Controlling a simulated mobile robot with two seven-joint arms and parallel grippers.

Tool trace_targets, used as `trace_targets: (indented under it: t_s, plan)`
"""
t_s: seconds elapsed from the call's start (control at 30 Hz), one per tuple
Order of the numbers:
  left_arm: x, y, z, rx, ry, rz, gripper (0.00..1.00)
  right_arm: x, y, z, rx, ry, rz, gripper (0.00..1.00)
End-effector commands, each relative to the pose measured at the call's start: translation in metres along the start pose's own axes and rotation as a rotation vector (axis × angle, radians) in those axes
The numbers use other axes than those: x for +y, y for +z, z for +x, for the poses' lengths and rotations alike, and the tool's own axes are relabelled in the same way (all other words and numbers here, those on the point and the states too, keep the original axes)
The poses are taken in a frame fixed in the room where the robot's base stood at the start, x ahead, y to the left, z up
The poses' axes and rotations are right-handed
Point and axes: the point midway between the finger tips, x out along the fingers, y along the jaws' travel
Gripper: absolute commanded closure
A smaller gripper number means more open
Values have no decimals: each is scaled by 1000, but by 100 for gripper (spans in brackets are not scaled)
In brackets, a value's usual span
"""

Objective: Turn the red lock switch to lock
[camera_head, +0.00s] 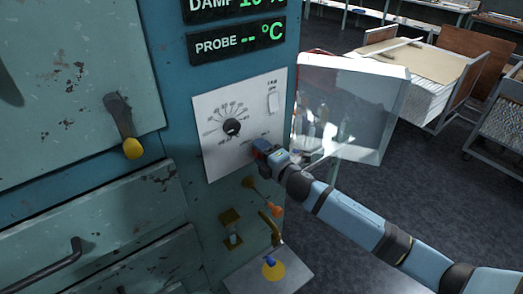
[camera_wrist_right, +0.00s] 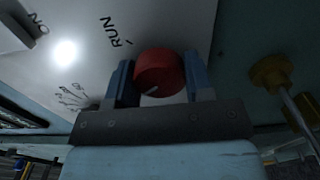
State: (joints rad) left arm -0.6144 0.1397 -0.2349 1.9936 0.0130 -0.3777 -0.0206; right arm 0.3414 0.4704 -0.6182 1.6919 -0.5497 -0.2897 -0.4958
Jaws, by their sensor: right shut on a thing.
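The red lock switch (camera_wrist_right: 158,72) is a round red knob on a white panel (camera_head: 216,162). My right gripper (camera_wrist_right: 160,68) is shut on it, with a blue finger on either side. A pale pointer mark on the knob's face points down and left in the wrist view. The word RUN is printed on the panel to the knob's upper left there; no lock label is readable. In the head view my right gripper (camera_head: 263,150) is at the panel's lower right and mostly hides the knob. My left gripper is not in view.
A clear hinged cover (camera_head: 355,105) stands open just right of the panel, close above my right arm. A black dial (camera_head: 232,127) and a white rocker switch (camera_head: 272,103) sit on the panel.

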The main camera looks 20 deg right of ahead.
Motion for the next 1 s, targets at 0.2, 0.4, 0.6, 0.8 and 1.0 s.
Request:
trace_targets:
  t_s: [0.2, 0.4, 0.6, 0.8, 1.0]
  plan:
    - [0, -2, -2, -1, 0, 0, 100, 0, 0, 0, 0, 0, -109, 76]
    - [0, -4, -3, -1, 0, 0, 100, 0, 0, 0, 0, 0, -160, 76]
    - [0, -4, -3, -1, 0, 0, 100, -1, 0, 0, 1, 0, -176, 76]
    - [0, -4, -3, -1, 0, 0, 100, -1, 0, 0, 0, 0, -177, 76]
    - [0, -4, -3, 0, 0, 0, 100, -1, 0, 0, 0, 0, -177, 31]
